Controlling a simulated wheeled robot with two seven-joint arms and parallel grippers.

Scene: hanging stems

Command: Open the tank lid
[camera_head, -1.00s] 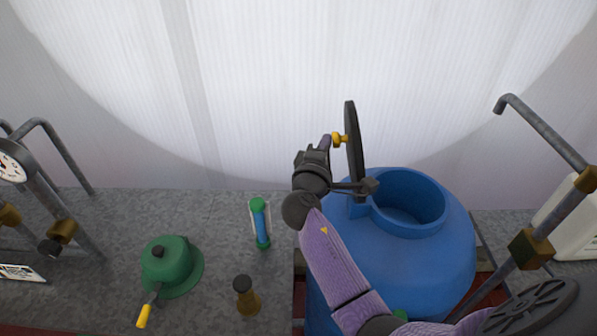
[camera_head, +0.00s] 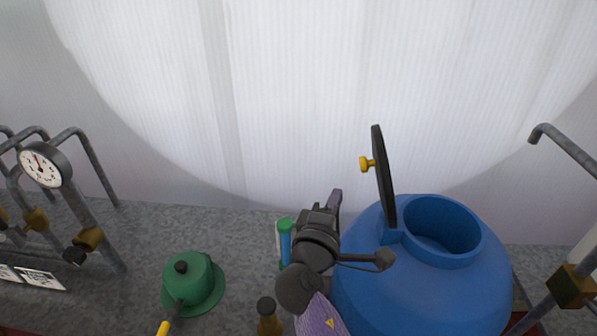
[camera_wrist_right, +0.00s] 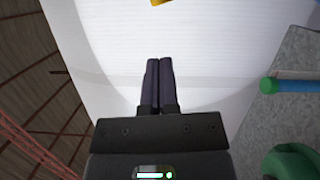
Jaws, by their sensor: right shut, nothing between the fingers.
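The blue tank (camera_head: 420,285) stands at the right in the head view with its round mouth uncovered. Its dark lid (camera_head: 384,180) stands upright, edge-on, at the left side of the mouth. A yellow knob (camera_head: 366,164) sticks out from the lid's left face; a bit of yellow (camera_wrist_right: 160,2) shows at the top edge of the right wrist view. My right gripper (camera_head: 337,196) is left of the lid and below the knob, apart from both. Its fingers (camera_wrist_right: 158,68) are shut together and empty. My left gripper is not in view.
A green dome-shaped fitting (camera_head: 190,283) with a yellow-tipped lever sits on the grey bench (camera_head: 120,290). A green-and-blue cylinder (camera_head: 285,243) stands partly behind my right arm, beside a brown bottle (camera_head: 268,318). Pipes with a gauge (camera_head: 43,165) stand left, another pipe (camera_head: 565,150) right.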

